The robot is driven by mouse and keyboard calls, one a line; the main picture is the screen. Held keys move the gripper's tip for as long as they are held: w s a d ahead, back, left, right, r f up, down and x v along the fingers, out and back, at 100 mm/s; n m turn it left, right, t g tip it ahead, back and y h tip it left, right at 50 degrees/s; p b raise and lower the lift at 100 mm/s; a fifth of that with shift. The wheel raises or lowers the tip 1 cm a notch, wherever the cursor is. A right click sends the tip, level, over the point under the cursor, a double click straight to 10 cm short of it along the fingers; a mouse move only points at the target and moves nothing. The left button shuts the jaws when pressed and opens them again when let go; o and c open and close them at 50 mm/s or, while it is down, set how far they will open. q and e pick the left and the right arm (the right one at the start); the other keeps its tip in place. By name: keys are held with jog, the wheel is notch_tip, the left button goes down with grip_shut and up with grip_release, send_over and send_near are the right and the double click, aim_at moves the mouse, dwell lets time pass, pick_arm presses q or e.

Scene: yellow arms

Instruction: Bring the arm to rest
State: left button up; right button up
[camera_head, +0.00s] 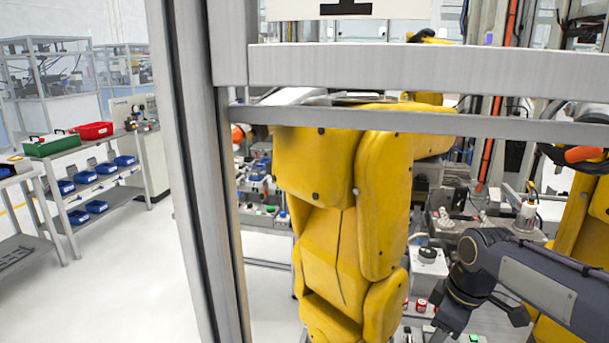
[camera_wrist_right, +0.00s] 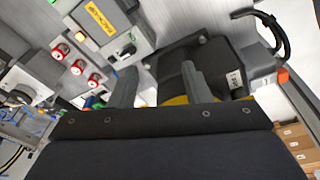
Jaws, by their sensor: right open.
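My right arm (camera_head: 540,285) is dark grey and comes in from the right edge in the head view. It bends down at the wrist near the bottom edge, and its gripper is not clearly visible there. In the right wrist view my right gripper (camera_wrist_right: 158,70) shows two grey fingers standing apart with nothing held between them. A black housing with a white label (camera_wrist_right: 235,80) lies beyond the fingers, with a bit of yellow behind them. I cannot tell how far it is from the fingertips. My left arm and gripper are not in view.
A large yellow robot arm (camera_head: 345,200) stands in front behind a metal frame (camera_head: 400,60). Red buttons (camera_wrist_right: 78,68) and a yellow-labelled box (camera_wrist_right: 100,22) are near the right gripper. A shelf with blue bins (camera_head: 85,178) stands left, with open floor (camera_head: 120,270) before it.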

jog(key=s+a+f+m+t+y, duration=0.1)
jog(key=s+a+m+t, duration=0.1)
jog(key=s+m, duration=0.4)
jog(key=s+a+f+m+t+y, duration=0.1)
jog(key=s+m, duration=0.4)
jog(key=s, duration=1)
jog(key=a+f, duration=0.1)
jog(key=a, duration=0.1)
jog(key=shift+s+a+m+t+y, duration=0.3)
jog(key=shift+a+m+t, duration=0.05)
jog(key=shift+m+t, duration=0.05)
jog(key=shift+c, duration=0.4)
